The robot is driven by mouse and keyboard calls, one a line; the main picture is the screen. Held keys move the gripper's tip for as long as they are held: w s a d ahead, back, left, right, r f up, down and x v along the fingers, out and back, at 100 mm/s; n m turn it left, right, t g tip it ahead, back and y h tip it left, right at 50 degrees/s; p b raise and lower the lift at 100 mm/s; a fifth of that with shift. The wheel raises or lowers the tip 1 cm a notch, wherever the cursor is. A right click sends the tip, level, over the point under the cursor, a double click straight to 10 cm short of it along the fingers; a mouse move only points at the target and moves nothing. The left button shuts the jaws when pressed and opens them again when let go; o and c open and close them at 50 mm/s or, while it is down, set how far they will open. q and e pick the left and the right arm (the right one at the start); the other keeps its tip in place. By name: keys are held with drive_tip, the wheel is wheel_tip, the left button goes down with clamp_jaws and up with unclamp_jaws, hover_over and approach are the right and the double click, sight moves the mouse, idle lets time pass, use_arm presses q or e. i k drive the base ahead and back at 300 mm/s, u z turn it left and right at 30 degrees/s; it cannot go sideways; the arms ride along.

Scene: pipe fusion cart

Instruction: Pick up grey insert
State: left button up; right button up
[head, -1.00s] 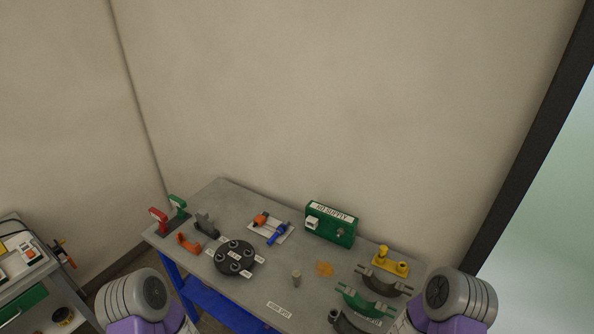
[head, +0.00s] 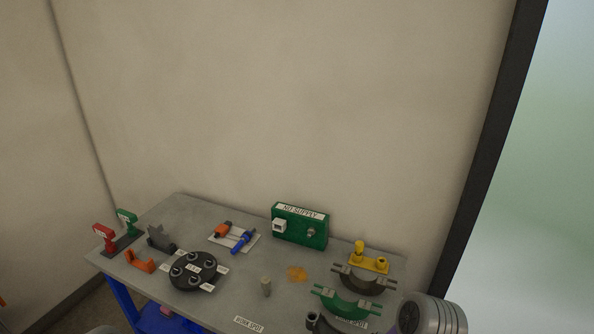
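Several grey parts lie on the grey cart top (head: 190,215), and I cannot tell for sure which is the grey insert. A dark grey half-ring piece (head: 364,283) lies at the right, behind a green half-ring piece (head: 345,304). A grey bracket-like piece (head: 159,239) stands at the left, behind an orange curved piece (head: 140,262). Neither gripper is in view; only rounded parts of my arms show at the bottom edge. Nothing on the cart is seen being held.
A green box (head: 300,228) marked "NO SUPPLY" and a yellow fixture (head: 368,262) stand at the back. A white plate (head: 222,241) carries orange and blue tools. Red and green stands (head: 104,237) are far left.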

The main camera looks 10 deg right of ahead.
sight(377, 287)
drive_tip(key=k, duration=0.5)
drive_tip(key=z, duration=1)
drive_tip(key=i, duration=0.7)
drive_tip(key=u, duration=0.45)
